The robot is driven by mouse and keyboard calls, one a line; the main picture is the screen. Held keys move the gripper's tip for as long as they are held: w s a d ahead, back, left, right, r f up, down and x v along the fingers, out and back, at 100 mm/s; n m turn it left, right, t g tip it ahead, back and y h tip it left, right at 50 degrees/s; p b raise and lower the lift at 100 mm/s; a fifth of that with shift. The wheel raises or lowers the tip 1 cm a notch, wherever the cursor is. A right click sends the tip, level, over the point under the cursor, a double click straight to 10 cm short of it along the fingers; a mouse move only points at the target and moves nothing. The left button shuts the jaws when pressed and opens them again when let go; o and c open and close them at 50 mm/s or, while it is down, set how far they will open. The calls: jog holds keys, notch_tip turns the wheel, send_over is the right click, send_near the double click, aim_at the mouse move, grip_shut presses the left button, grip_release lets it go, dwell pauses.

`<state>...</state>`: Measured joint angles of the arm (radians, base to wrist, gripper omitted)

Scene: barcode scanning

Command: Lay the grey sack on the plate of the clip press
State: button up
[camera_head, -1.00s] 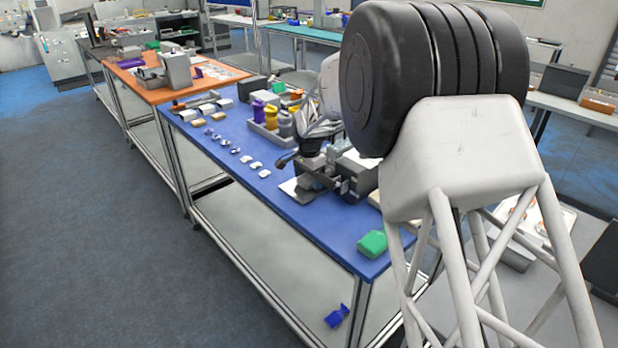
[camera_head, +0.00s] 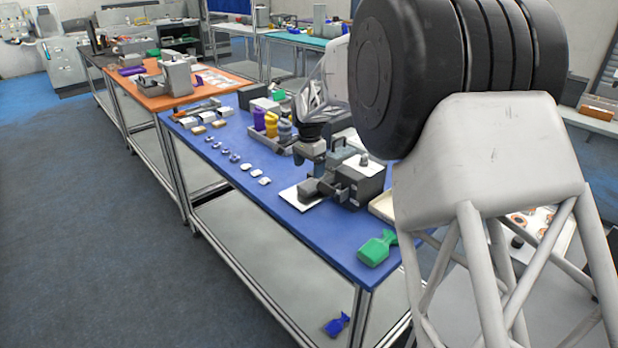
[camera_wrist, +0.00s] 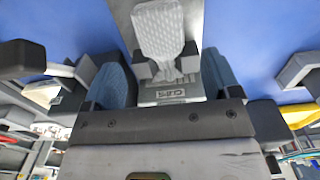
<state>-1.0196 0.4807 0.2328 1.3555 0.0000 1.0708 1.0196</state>
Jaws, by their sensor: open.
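The grey sack (camera_wrist: 158,28) lies on the pale plate (camera_wrist: 122,10) of the clip press in the wrist view. Its gathered neck points toward the labelled grey press body (camera_wrist: 172,92). In the head view the sack (camera_head: 311,187) shows as a small grey shape on the plate (camera_head: 289,197), in front of the clip press (camera_head: 366,182). My gripper (camera_wrist: 163,72) is open, with its two fingers apart on either side of the neck. In the head view my gripper (camera_head: 313,172) is just over the sack; its fingertips are small there.
A green sack (camera_head: 377,248) lies at the blue table's near corner, and a blue sack (camera_head: 337,324) on the shelf below. Small white pieces (camera_head: 251,173) line the table's left side. A bin with purple, yellow and grey sacks (camera_head: 271,123) stands behind the press.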

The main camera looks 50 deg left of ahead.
aim_at(309, 184)
jog(key=shift+r, duration=2.4)
